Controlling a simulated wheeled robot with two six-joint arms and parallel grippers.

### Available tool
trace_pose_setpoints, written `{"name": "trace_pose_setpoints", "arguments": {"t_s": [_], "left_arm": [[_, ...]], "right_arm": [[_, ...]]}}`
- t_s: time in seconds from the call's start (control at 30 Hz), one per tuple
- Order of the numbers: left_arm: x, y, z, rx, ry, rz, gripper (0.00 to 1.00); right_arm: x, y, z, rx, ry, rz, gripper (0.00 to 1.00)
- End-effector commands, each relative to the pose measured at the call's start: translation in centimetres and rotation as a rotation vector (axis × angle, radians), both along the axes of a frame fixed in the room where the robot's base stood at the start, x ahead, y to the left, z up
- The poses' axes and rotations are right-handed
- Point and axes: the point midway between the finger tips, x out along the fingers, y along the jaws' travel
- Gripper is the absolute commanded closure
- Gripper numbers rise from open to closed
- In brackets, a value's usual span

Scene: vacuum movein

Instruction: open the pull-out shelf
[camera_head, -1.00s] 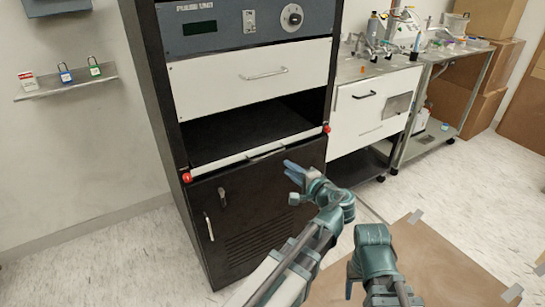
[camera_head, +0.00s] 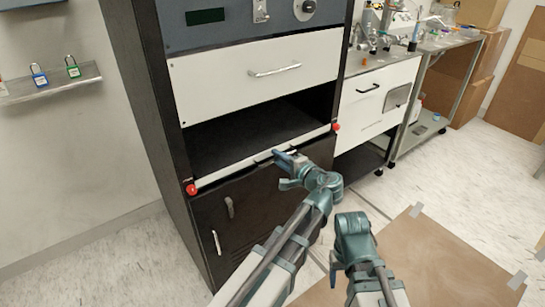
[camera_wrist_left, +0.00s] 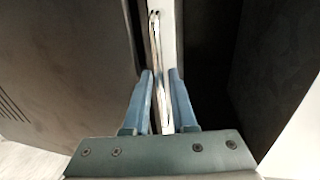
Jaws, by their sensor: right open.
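The pull-out shelf has a narrow white front strip (camera_head: 228,173) set in the black cabinet, below a dark open bay. It sits about flush with the cabinet, with a red knob at each end. Its metal handle (camera_head: 262,158) is partly hidden by my left gripper (camera_head: 281,156). In the left wrist view, the handle (camera_wrist_left: 158,60) runs between the blue fingers of that gripper (camera_wrist_left: 161,78). The fingers stand apart, one on each side, with small gaps visible beside the handle. My right gripper (camera_head: 334,272) is low, away from the cabinet; its fingers are mostly hidden.
A white drawer (camera_head: 255,80) with a bar handle is above the bay. A black door (camera_head: 250,215) with a handle is below the shelf. A workbench (camera_head: 378,100) stands to the right. A brown mat (camera_head: 430,265) lies on the floor, with clear floor around it.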

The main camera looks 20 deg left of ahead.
Motion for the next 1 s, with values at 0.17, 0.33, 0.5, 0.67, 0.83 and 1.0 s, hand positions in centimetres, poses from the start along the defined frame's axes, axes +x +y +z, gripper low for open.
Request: {"name": "trace_pose_setpoints", "arguments": {"t_s": [0.17,0.33,0.5,0.67,0.83,1.0], "left_arm": [[-0.02,-0.01,0.02,0.0,0.0,0.0,0.81],[-0.02,0.01,0.02,0.0,0.0,0.0,1.0],[-0.04,0.02,0.01,0.0,0.0,0.0,1.0],[-0.03,0.02,0.0,-0.001,0.001,0.0,1.0],[-0.03,0.02,0.0,-0.001,0.001,0.001,1.0],[-0.04,0.03,-0.01,-0.001,0.001,0.001,1.0]], "right_arm": [[-0.02,-0.01,0.02,0.0,0.0,0.0,0.38],[-0.01,-0.01,0.02,0.0,0.0,0.0,0.38],[-0.01,-0.01,0.02,0.0,0.0,0.0,0.38],[-0.01,-0.01,0.02,0.0,0.0,0.0,0.38],[-0.01,-0.01,0.01,0.0,0.0,0.0,0.38],[-0.01,-0.01,0.01,0.0,0.0,0.0,0.38]]}}
